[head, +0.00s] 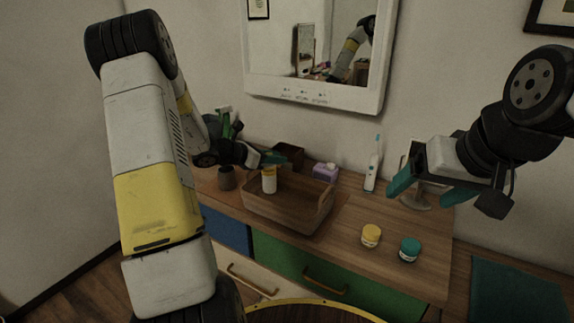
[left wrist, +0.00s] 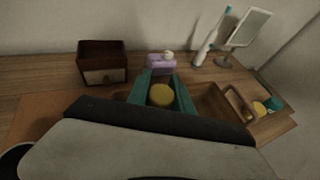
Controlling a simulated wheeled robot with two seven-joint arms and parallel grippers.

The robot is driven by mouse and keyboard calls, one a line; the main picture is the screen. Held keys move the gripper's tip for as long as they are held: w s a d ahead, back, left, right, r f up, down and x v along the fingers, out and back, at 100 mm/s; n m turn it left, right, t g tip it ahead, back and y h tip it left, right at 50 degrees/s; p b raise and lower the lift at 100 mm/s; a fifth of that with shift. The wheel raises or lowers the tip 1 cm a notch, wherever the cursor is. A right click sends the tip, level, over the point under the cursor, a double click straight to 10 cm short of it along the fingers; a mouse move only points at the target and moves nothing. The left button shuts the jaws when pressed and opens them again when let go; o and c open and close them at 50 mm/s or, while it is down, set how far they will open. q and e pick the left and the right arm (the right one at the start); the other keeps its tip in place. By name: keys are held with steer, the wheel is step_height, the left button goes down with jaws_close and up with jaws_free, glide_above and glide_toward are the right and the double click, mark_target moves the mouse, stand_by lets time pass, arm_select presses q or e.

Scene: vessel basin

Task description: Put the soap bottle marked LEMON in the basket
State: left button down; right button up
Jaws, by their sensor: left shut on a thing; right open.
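My left gripper (head: 272,162) is shut on a pale bottle with yellow on it (head: 269,181). The bottle is upright, over or inside the brown wooden basket (head: 284,221); I cannot tell whether its base touches the basket floor. In the left wrist view its round yellow top (left wrist: 161,96) sits between the teal fingers. Its lettering cannot be read. The basket also shows in the left wrist view (left wrist: 212,101), partly hidden by my gripper. My right gripper (head: 409,180) is open and empty, above the right part of the counter.
A purple bottle (head: 325,173) and a small dark wooden box (head: 289,155) stand behind the basket. A toothbrush (head: 372,172) stands upright farther right. A yellow jar (head: 371,236) and a teal jar (head: 410,249) stand front right. A brown cup (head: 227,179) is left of the basket.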

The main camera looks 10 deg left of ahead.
arm_select(q)
steer(key=shift+f, duration=1.85)
steer(key=c, duration=1.1)
jaws_free()
